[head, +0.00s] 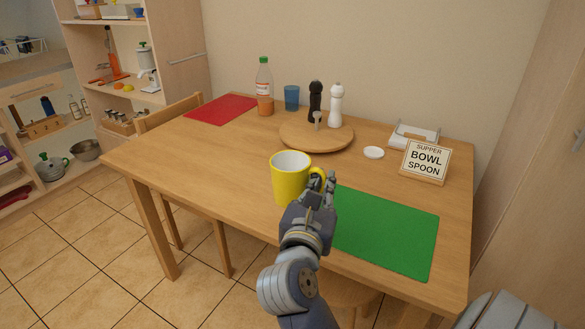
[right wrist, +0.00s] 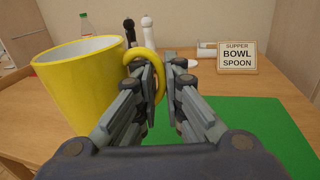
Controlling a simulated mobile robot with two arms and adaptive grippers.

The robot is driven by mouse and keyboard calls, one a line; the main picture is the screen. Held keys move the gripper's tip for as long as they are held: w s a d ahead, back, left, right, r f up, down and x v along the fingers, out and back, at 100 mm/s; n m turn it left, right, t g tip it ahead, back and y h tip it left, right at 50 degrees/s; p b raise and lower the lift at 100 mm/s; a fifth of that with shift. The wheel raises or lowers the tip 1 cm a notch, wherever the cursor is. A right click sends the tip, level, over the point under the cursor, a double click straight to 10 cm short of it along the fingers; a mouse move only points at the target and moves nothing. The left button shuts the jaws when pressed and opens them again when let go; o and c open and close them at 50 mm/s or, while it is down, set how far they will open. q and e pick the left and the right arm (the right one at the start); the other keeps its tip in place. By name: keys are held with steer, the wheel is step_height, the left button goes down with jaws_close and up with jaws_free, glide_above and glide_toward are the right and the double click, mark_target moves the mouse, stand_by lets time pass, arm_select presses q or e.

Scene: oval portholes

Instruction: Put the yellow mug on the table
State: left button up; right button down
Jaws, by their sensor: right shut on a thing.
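The yellow mug (head: 286,182) is roughly upright at the table's front part, left of the green placemat. My right gripper (head: 327,184) is at its right side, shut on the mug's handle. In the right wrist view the mug (right wrist: 82,88) fills the left side, and its handle passes between the fingers of the gripper (right wrist: 165,78). Its inside is white and looks empty. The wooden table (head: 225,165) lies beneath and behind the mug. I cannot tell whether the mug's base touches the tabletop. My left gripper is not in view.
A green placemat (head: 385,232) lies right of the mug. Behind are a round board (head: 300,140) with pepper (head: 315,100) and salt (head: 335,105) mills, a bottle (head: 264,85), a blue cup (head: 292,97) and a sign (head: 426,160). The table's left middle is clear.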

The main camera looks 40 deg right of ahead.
steer(key=d+f+m+g+b, duration=0.1)
steer(key=f+b, duration=0.1)
steer(key=d+f+g+h+b, duration=0.1)
steer(key=f+b, duration=0.1)
steer(key=f, duration=0.1)
steer(key=d+f+m+g+b, duration=0.1)
steer(key=f+b, duration=0.1)
steer(key=shift+s+d+f+m+h+b, duration=0.1)
steer(key=shift+s+f+m+h+b, duration=0.2)
steer(key=shift+s+h+b, duration=0.1)
steer(key=w, duration=0.5)
steer(key=w+d, duration=0.1)
steer(key=w, duration=0.4)
steer(key=w+f+b, duration=0.1)
steer(key=w, duration=0.4)
steer(key=shift+w+d+f, duration=0.1)
steer(key=shift+w+d, duration=0.05)
steer(key=shift+w, duration=0.05)
steer(key=f, duration=0.2)
steer(key=f+b, duration=0.1)
steer(key=shift+w+f, duration=0.2)
steer(key=shift+f, duration=0.15)
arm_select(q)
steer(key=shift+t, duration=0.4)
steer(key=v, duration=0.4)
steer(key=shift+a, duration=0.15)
